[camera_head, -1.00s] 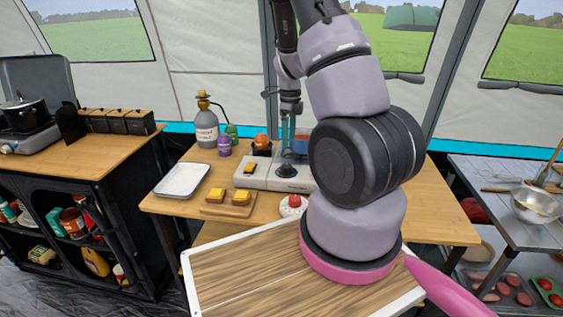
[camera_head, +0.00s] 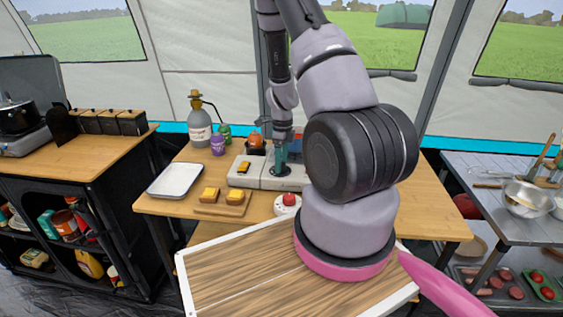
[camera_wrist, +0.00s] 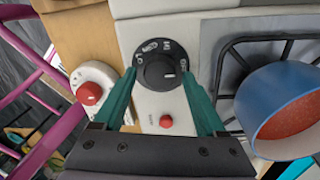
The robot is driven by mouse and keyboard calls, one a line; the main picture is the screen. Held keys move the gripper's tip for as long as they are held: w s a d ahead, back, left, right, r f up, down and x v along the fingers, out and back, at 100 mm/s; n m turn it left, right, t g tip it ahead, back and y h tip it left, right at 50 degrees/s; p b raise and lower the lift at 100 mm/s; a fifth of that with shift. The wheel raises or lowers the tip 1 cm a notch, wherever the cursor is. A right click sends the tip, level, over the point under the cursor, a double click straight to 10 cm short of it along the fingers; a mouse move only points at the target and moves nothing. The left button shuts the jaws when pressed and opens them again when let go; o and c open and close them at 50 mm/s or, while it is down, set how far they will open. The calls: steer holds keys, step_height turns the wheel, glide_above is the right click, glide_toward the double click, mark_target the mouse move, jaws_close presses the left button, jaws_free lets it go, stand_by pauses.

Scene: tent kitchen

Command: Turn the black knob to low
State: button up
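The black knob (camera_wrist: 160,72) sits on a dark round dial plate with white markings, on the pale panel of a cooker (camera_head: 285,183). I cannot read which setting it points to. In the wrist view my gripper (camera_wrist: 161,88) is open, with one teal finger on each side of the knob's lower part. Whether the fingers touch the knob is not clear. In the head view my gripper (camera_head: 280,158) points down over the cooker, and the knob is mostly hidden beneath it.
A red button (camera_wrist: 166,121) is on the same panel. A white device with a red knob (camera_wrist: 89,93) stands at the left. A blue pot with red contents (camera_wrist: 290,105) sits on the burner grate at the right. A gas bottle (camera_head: 199,122) and a white tray (camera_head: 176,180) are on the table.

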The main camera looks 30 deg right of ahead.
jaws_close()
